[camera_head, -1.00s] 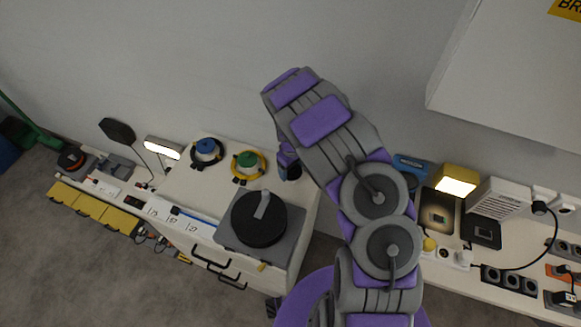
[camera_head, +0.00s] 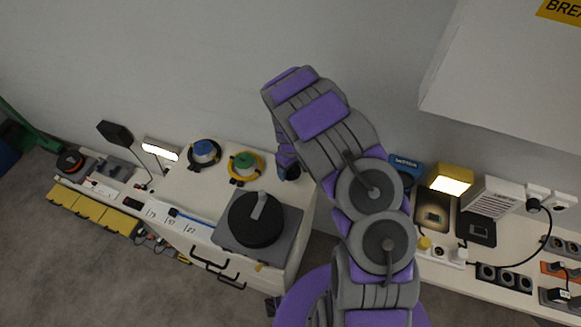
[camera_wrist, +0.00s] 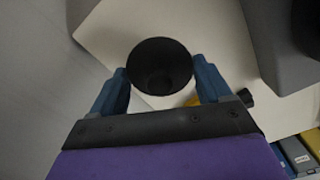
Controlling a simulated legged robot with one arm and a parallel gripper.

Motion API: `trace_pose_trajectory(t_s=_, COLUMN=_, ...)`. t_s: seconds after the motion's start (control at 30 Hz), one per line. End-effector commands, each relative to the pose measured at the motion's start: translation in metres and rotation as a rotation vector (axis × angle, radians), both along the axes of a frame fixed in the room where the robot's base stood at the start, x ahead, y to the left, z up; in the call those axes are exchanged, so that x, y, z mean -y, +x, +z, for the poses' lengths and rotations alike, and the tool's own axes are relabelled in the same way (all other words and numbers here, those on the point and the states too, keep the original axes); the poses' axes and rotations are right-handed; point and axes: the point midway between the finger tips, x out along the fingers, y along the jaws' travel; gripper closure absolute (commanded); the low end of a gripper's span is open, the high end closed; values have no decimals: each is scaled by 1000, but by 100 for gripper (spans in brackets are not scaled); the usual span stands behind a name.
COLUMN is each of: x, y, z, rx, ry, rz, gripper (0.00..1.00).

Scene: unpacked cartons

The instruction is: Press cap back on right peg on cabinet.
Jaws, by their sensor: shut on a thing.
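The white cabinet (camera_head: 185,200) stands left of my arm in the head view. On its top are a blue cap on a black ring (camera_head: 204,149) and a green cap on a yellow ring (camera_head: 244,163). My gripper (camera_head: 289,173) is over the cabinet's back right part, right of the green cap, mostly hidden by my arm. In the wrist view, my gripper (camera_wrist: 160,83) is shut on a round black cap (camera_wrist: 160,66), with a blue finger on each side. The cap hides what lies under it, so I cannot see a right peg there.
A black disc with a grey handle (camera_head: 256,220) sits on a grey plate at the cabinet's front. A lit lamp (camera_head: 160,149) stands behind left. A bench with sockets (camera_head: 505,277) is at the right, and a white box (camera_head: 500,75) hangs above it.

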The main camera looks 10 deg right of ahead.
Motion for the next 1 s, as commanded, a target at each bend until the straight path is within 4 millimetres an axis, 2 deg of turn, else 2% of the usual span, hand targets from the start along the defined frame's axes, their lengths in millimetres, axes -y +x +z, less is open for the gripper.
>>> trace_pose_trajectory(t_s=1.0, x=-1, y=0, z=-11, rx=-2, ry=-1, rz=2, gripper=56)
